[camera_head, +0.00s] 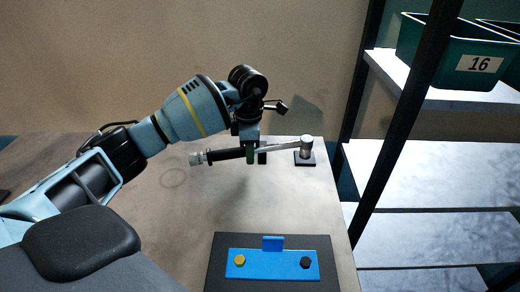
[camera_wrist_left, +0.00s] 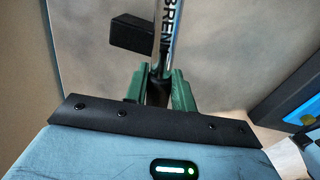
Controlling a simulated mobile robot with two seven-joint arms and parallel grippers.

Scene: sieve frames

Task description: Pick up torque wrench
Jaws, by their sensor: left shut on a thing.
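The torque wrench (camera_head: 226,154) has a black handle, a knurled silver end at left and a silver shaft running right to a round head. My left gripper (camera_head: 250,154) is shut on it near where handle meets shaft. In the left wrist view the green fingers of my gripper (camera_wrist_left: 160,90) close around the dark part of the wrench (camera_wrist_left: 167,35), whose shaft carries lettering. The wrench head is over a small black square base (camera_head: 305,160); I cannot tell whether they touch. My right gripper is not in view.
A small black block (camera_head: 262,158) stands beside the gripper and shows in the wrist view (camera_wrist_left: 131,33). A blue plate (camera_head: 272,257) with a yellow and a black knob lies on a dark mat (camera_head: 217,270) in front. A rack with a green bin (camera_head: 440,55) stands right of the grey table (camera_head: 165,215).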

